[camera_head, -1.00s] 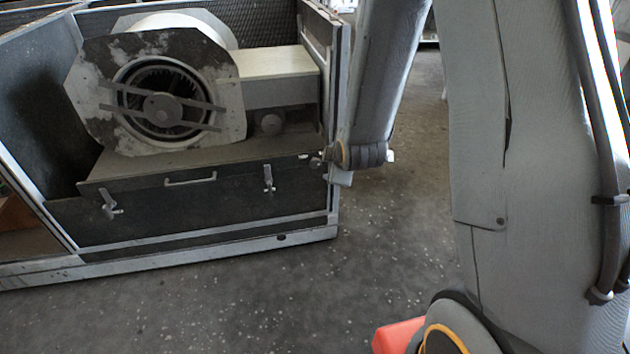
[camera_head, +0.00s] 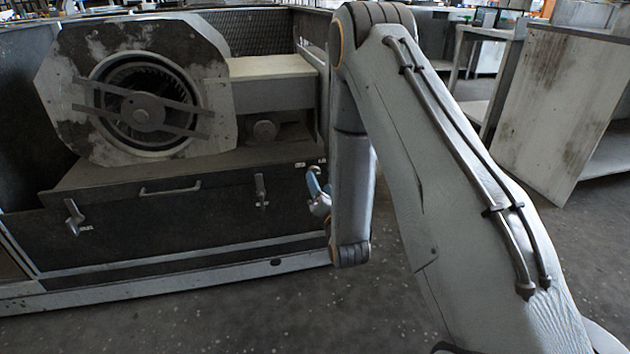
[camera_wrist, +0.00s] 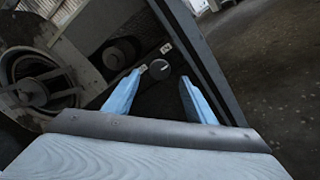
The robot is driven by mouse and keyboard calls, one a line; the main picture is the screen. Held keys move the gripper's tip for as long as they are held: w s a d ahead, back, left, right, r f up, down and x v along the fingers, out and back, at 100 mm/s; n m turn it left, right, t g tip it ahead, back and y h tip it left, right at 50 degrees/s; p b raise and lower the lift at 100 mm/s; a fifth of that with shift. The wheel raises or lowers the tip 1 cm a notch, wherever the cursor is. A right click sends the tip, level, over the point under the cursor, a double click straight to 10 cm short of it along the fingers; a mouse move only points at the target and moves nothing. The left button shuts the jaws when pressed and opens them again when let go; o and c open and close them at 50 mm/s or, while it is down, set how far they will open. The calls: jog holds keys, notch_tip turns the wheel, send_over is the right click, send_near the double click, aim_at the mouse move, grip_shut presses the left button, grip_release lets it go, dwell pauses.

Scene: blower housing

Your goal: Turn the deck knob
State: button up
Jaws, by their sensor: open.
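The deck knob (camera_wrist: 160,69) is a dark round knob on the dark deck, in the wrist view between two small pale labels. My gripper (camera_wrist: 160,77) is open, with one blue finger to the left of the knob and one to the right. The fingers seem apart from the knob; the remaining depth is hard to judge. In the head view my gripper (camera_head: 317,191) shows at the right end of the housing front, partly hidden by my arm.
The blower (camera_head: 147,112) with its round inlet stands on the deck, beside a duct box (camera_head: 272,80). A round boss (camera_head: 264,131) lies under the duct. The housing's right frame post (camera_wrist: 200,60) is close to my right finger. Latches (camera_head: 262,190) line the front panel.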

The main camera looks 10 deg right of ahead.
aim_at(315, 174)
jog(key=shift+w+b, duration=0.7)
jog(key=shift+w, duration=2.05)
jog(key=c, duration=1)
jog(key=shift+c, duration=0.2)
